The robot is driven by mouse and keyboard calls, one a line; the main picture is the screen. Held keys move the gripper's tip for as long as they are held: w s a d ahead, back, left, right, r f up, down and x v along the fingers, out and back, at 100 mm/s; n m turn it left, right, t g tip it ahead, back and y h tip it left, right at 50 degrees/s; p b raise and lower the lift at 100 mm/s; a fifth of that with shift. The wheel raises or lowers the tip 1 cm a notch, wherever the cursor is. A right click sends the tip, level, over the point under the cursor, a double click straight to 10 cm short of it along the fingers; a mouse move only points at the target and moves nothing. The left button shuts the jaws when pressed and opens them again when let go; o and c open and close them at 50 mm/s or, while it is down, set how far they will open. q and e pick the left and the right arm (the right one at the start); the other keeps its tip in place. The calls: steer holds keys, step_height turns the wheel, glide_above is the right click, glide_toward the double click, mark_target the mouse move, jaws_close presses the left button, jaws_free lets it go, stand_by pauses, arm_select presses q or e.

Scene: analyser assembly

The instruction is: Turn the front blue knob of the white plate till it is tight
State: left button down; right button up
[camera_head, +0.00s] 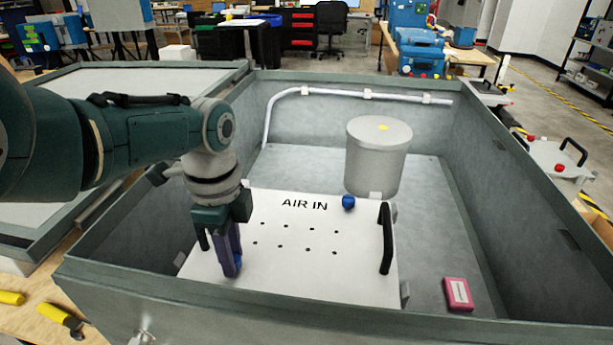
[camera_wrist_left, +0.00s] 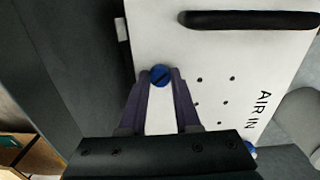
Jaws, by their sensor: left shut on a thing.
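The white plate (camera_head: 300,262) with "AIR IN" lettering and rows of small holes lies inside a grey case. My left gripper (camera_head: 235,272) points down over the plate's left front part. Its purple fingers are shut on the front blue knob (camera_wrist_left: 160,75), which shows a dark slot in the left wrist view. In the head view the fingers mostly hide this knob. A second blue knob (camera_head: 348,202) sits at the plate's back edge, right of the lettering. A black handle (camera_head: 386,238) stands on the plate's right side. My right gripper is not in view.
The case's grey walls (camera_head: 500,215) surround the plate. A grey cylinder (camera_head: 378,155) stands behind the plate and a white pipe (camera_head: 330,92) runs along the back wall. A pink box (camera_head: 459,294) lies on the floor at right, with bare floor around it.

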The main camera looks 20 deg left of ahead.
arm_select(q)
steer(key=m, duration=0.5)
steer(key=shift+m, duration=0.3)
steer(key=m+b, duration=0.1)
steer(key=m, duration=0.3)
steer(key=shift+m, duration=0.3)
steer(key=m+b, duration=0.1)
steer(key=m, duration=0.4)
steer(key=m+b, duration=0.1)
steer(key=m, duration=0.3)
steer(key=shift+f+m+b, duration=0.1)
steer(key=shift+m+b, duration=0.4)
steer(key=shift+b, duration=0.1)
steer(key=m+b, duration=0.5)
steer(key=b, duration=1)
steer(key=shift+f+m+b, duration=0.15)
steer(key=shift+m+b, duration=0.15)
steer(key=shift+b, duration=0.6)
steer(key=shift+r+m, duration=0.3)
